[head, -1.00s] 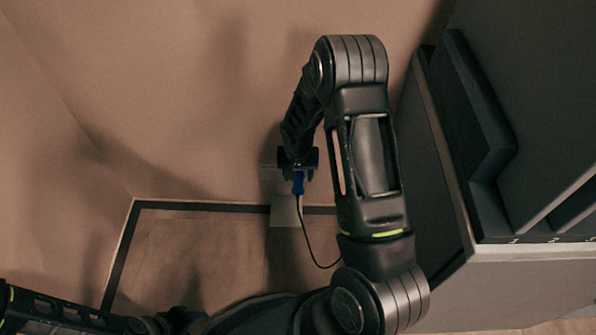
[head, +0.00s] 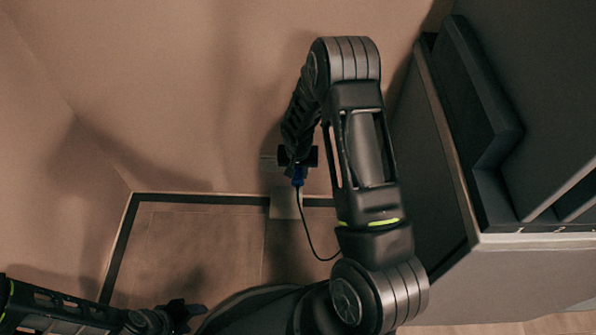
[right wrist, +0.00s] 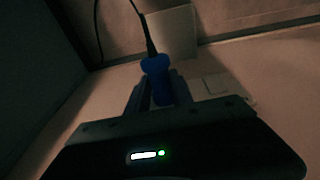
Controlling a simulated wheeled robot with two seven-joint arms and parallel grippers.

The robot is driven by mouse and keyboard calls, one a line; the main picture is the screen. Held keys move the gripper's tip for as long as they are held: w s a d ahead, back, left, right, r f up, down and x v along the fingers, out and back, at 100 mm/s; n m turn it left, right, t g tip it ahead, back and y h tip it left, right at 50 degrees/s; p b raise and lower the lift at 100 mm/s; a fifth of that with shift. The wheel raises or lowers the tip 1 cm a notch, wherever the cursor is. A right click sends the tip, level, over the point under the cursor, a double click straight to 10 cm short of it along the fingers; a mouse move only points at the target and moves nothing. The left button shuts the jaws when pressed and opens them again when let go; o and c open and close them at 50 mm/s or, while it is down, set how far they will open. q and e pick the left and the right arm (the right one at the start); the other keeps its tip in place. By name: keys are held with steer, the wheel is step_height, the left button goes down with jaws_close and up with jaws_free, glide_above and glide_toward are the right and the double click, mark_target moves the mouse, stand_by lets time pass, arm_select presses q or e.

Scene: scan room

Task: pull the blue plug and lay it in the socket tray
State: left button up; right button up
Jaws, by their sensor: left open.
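The blue plug (head: 298,176) is at the wall in the middle of the head view, with a thin black cable running down from it. It also shows in the right wrist view (right wrist: 157,80), between the two fingers of my right gripper (right wrist: 158,92). That gripper (head: 297,158) appears shut on the plug; the plug's far end is hidden, so I cannot tell whether it is seated. A pale square piece (head: 284,203), which may be the socket tray, lies just below the plug. My left gripper (head: 188,312) is open and empty at the lower left.
A pale wall plate (right wrist: 216,86) sits beside my right gripper in the right wrist view. A dark-sided cabinet (head: 432,165) stands close to the right of my right arm. The floor (head: 195,245) left of the pale square is clear.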

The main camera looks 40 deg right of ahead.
jaws_close()
steer(key=shift+s+a, duration=0.15)
arm_select(q)
steer(key=shift+r+p, duration=0.3)
arm_select(e)
steer(key=shift+s+a, duration=0.7)
steer(key=shift+s, duration=0.2)
steer(key=shift+s+a, duration=0.65)
steer(key=shift+s, duration=0.25)
steer(key=shift+f, duration=0.1)
